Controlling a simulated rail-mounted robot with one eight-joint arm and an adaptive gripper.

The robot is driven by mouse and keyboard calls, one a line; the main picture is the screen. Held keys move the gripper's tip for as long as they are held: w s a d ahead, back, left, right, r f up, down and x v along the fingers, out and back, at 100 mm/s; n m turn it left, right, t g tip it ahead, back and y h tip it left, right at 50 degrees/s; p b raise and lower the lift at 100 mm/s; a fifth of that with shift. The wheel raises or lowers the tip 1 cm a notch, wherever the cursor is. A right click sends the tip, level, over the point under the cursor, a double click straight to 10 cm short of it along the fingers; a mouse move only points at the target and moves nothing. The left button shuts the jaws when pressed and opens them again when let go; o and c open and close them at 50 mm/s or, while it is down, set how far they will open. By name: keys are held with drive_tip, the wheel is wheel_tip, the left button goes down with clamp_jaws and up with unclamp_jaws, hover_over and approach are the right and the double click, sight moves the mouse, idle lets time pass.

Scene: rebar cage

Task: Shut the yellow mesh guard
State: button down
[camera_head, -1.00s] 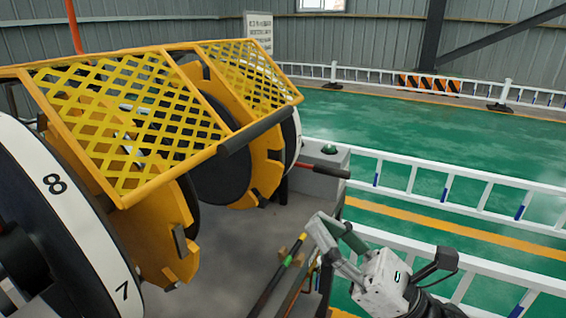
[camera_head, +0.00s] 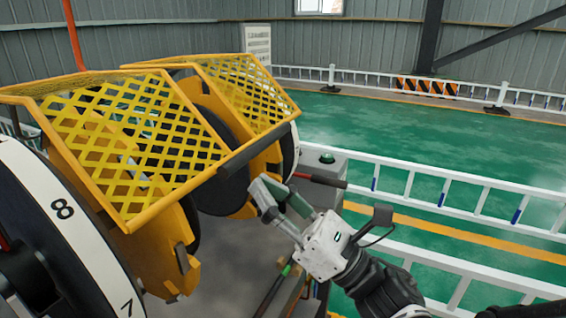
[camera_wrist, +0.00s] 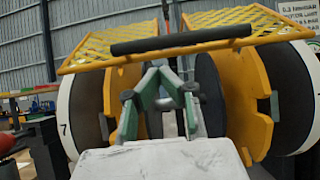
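The yellow mesh guard (camera_head: 150,140) is raised and tilted over the cable reels, with lattice panels in a yellow frame. A black handle bar (camera_head: 256,143) runs along its front edge. In the wrist view the handle (camera_wrist: 180,39) crosses above my gripper (camera_wrist: 162,76). In the camera_head view my gripper (camera_head: 271,192) is below and in front of the handle, pointing up-left. I see no contact with the guard, though the exact distance to the handle is hard to tell.
A black reel with a numbered white rim (camera_head: 75,230) stands at the left. Yellow notched discs (camera_wrist: 245,100) stand beneath the guard. A grey box with a green button (camera_head: 327,158) and a red-tipped lever (camera_head: 325,181) are behind my gripper. White railings (camera_head: 430,182) border the green floor.

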drive_tip(key=shift+w+a+r, duration=0.1)
drive_tip(key=shift+a+r, duration=0.1)
drive_tip(key=shift+r, duration=1.05)
drive_tip(key=shift+r, duration=0.1)
wheel_tip(320, 180, up, 9)
drive_tip(key=d+p, duration=0.1)
drive_tip(key=p, duration=0.7)
drive_tip(key=shift+s+d+f, duration=0.2)
drive_tip(key=shift+s, duration=0.1)
drive_tip(key=shift+f, duration=0.15)
